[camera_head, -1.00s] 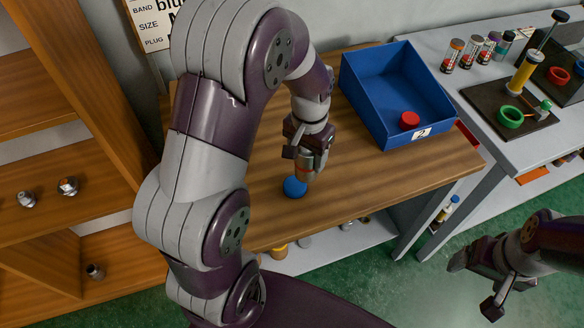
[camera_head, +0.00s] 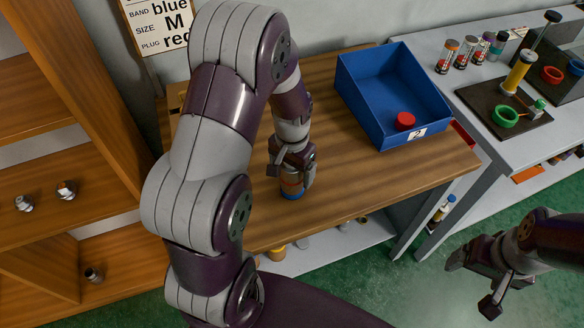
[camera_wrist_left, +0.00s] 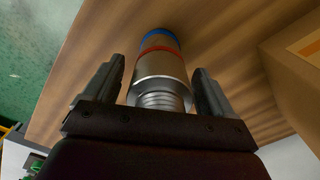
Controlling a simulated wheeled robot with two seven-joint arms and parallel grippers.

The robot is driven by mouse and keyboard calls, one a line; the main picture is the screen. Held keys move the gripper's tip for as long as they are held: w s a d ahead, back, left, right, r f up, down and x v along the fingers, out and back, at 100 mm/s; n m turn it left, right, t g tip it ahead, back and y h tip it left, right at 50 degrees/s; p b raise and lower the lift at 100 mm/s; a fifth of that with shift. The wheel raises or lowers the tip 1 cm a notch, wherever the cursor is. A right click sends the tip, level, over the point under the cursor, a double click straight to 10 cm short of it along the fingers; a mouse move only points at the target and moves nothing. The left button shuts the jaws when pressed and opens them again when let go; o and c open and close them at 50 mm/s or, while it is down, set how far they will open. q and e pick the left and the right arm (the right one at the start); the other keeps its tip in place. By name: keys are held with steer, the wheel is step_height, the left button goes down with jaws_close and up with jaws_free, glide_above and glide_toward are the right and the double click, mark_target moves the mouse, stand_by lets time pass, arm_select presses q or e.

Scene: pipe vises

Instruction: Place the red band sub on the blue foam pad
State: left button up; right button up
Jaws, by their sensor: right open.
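The red band sub is a silver cylinder with a red band and a threaded end. In the left wrist view the sub (camera_wrist_left: 160,70) stands between my left fingers with its threaded end toward the camera, and a small gap shows on each side. The blue foam pad (camera_wrist_left: 158,35) is directly beyond its banded end. In the head view the sub (camera_head: 292,184) appears upright on the round pad (camera_head: 293,196), which is mostly covered. My left gripper (camera_head: 291,172) is open around the sub. My right gripper (camera_head: 475,281) is open and empty at the lower right, off the tables.
A blue bin (camera_head: 373,122) holding a red round piece (camera_head: 404,121) stands on the wooden table right of my left gripper. A grey table (camera_head: 470,80) at the right carries several small cylinders and vises. Wooden shelves (camera_head: 45,160) stand at the left.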

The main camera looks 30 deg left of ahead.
arm_select(q)
step_height(320, 180, up, 12)
steer(key=shift+f, duration=0.2)
steer(key=shift+s+d+r, duration=0.1)
steer(key=shift+s+d, duration=0.1)
steer(key=shift+s, duration=0.05)
steer(key=s+d+f+n+t, duration=0.1)
steer(key=s+d+f, duration=0.3)
steer(key=s, duration=0.4)
steer(key=shift+s+d, duration=0.15)
steer(key=shift+d, duration=0.3)
steer(key=shift+f, duration=0.1)
